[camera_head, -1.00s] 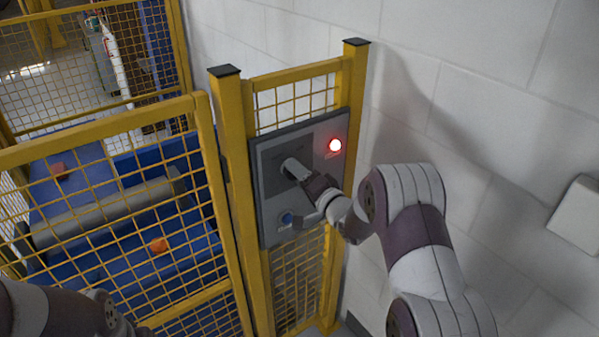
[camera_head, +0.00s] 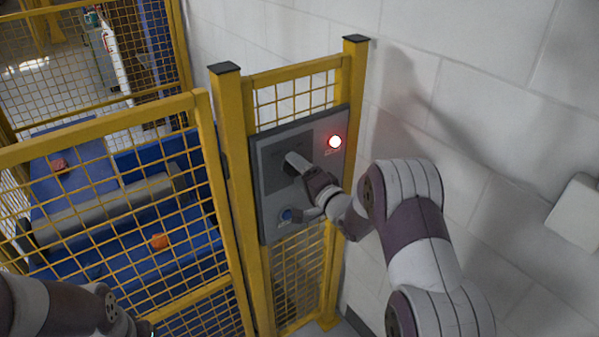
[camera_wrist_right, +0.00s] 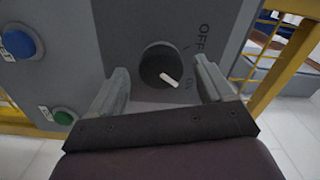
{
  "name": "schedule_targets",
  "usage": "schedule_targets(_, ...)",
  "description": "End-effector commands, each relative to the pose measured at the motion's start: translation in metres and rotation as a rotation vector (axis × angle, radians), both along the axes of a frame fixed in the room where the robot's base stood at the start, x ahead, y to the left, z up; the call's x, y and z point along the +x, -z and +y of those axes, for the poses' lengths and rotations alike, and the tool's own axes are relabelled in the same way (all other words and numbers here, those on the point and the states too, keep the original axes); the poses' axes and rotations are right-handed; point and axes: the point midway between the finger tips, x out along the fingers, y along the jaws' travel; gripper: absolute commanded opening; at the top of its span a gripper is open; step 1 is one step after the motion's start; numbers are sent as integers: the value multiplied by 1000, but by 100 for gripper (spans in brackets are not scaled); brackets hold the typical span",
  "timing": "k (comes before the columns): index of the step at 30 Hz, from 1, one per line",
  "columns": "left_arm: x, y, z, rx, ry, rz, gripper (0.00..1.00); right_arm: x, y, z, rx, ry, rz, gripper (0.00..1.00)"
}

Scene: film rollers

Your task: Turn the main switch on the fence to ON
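The main switch (camera_wrist_right: 163,66) is a round dark knob on the grey panel (camera_head: 330,126) on the fence. In the right wrist view its white pointer slants down and right, toward the ON label (camera_wrist_right: 190,84); the OFF label (camera_wrist_right: 202,38) is above. My right gripper (camera_head: 291,164) is at the panel and hides the switch in the head view. In the right wrist view the right gripper (camera_wrist_right: 161,84) is open, with one finger on each side of the knob and visible gaps between. My left arm shows at the lower left; its gripper is out of frame.
A lit red lamp (camera_head: 334,142) is at the panel's upper right. A blue button (camera_wrist_right: 18,44) and a green button (camera_wrist_right: 65,117) are on the panel. Yellow fence posts (camera_head: 232,150) flank it. A white wall (camera_head: 480,120) is close on the right.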

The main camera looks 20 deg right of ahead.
Motion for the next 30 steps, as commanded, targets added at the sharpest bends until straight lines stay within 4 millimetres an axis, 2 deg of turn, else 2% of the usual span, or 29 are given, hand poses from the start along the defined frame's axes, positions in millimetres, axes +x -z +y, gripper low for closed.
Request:
schedule_targets(7,0,0,0,0,0,0,56,0,-1,0,-1,-1,-2,80)
schedule_targets(10,0,3,0,0,0,0,56,-7,1,-3,-2,1,-1,80)
schedule_targets(14,0,12,0,0,0,0,56,-32,2,-13,0,4,-2,80)
schedule_targets(18,0,22,0,0,0,0,56,-69,3,-27,0,5,-2,80)
schedule_targets(22,0,27,0,0,0,0,56,-97,2,-36,0,3,-2,80)
schedule_targets(25,0,29,0,0,0,0,56,-111,1,-42,-1,2,-2,80)
schedule_targets(30,0,30,0,0,0,0,56,-120,0,-44,-1,0,-1,80)
